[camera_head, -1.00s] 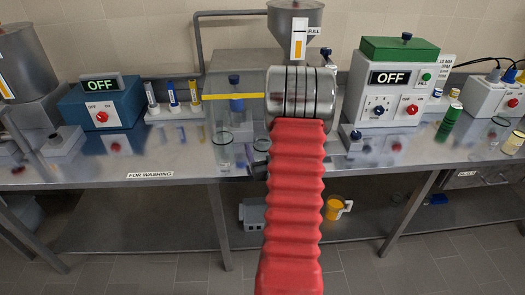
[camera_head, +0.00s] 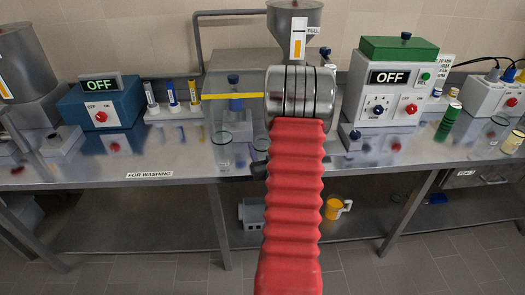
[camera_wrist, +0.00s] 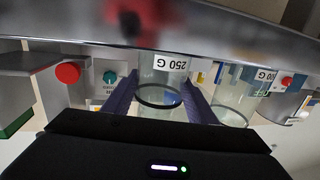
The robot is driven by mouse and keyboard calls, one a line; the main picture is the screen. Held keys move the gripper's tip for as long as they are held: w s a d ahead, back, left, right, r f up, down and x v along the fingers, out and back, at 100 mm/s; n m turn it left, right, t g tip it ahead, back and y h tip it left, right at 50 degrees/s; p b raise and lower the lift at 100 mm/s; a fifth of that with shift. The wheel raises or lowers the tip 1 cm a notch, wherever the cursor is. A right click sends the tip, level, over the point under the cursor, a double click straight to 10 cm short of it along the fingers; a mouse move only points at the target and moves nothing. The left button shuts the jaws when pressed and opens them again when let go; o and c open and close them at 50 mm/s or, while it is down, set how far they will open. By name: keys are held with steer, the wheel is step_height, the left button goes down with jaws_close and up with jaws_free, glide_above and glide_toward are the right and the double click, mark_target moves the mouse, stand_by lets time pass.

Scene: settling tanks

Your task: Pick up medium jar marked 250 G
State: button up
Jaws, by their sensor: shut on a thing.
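In the wrist view, which is upside down, a clear glass jar with a white "250 G" label (camera_wrist: 172,63) stands between the two purple-blue fingers of my gripper (camera_wrist: 161,88). The gripper is shut on this jar, with one finger at each side. Its dark round rim faces my camera. In the head view my red arm and metal wrist hide most of the jar and gripper. A larger glass jar (camera_wrist: 238,98) with a label ending in "00 G" is close beside the right finger. It also shows in the head view (camera_head: 222,150), left of my arm.
The steel bench (camera_head: 185,165) has a "FOR WASHING" label at its front edge. A yellow-edged clear panel (camera_head: 235,97) and a funnel (camera_head: 292,15) are behind my arm. A green-topped control box (camera_head: 392,85) stands right, a blue box (camera_head: 100,105) left.

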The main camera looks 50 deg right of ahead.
steer(key=shift+r, duration=0.15)
step_height(320, 180, up, 28)
stand_by(1.0)
stand_by(0.4)
